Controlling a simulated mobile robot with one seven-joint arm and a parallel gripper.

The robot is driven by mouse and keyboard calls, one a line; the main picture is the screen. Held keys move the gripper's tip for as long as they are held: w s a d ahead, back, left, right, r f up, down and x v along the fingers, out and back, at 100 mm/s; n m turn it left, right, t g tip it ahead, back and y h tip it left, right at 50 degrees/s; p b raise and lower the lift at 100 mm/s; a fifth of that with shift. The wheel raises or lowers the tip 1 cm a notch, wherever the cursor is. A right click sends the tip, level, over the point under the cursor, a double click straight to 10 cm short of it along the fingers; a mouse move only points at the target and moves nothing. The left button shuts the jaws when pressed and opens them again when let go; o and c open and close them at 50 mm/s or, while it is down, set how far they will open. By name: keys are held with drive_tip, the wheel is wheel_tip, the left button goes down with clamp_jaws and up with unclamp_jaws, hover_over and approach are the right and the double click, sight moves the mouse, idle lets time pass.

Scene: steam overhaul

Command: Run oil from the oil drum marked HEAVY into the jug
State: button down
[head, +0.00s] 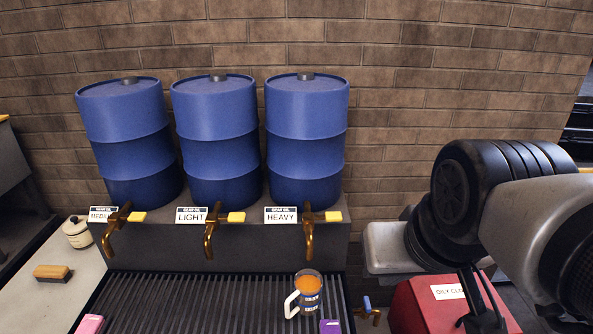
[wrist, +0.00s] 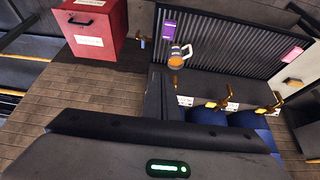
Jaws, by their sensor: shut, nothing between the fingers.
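The drum marked HEAVY (head: 306,130) is the rightmost of three blue drums, with a HEAVY label (head: 281,215) below it. Its brass tap (head: 308,238) has a yellow-ended lever (head: 333,216) pointing right, like the other two taps; I see no stream from it. The jug (head: 308,292), with a white handle, stands upright on the ribbed tray (head: 190,293) below and slightly in front of this tap. Orange oil shows in it; it also appears in the wrist view (wrist: 179,57). My gripper (head: 483,322) is shut and empty, right of the jug and over the red box.
Drums marked LIGHT (head: 215,130) and MEDIUM (head: 124,130) stand left. A purple block (head: 329,327) and pink block (head: 90,324) lie at the tray's front. The red oily-cloths box (head: 420,305) stands right. A brush (head: 52,273) and lidded pot (head: 76,232) are left.

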drive_tip(key=w+r+g, duration=0.1)
drive_tip(key=w+r, duration=0.1)
drive_tip(key=w, duration=0.7)
drive_tip(key=w+r, duration=0.2)
drive_tip(key=w, duration=0.7)
drive_tip(key=g, duration=0.1)
hover_over(333, 214)
drive_tip(key=s, duration=0.4)
wheel_tip(333, 214, down, 8)
drive_tip(key=shift+r, duration=0.2)
drive_tip(key=x, duration=0.4)
drive_tip(key=s+x, duration=0.1)
drive_tip(key=x, duration=0.8)
drive_tip(key=shift+s+f+p, duration=0.1)
drive_tip(key=shift+f+p, duration=0.2)
drive_tip(key=shift+f, duration=0.3)
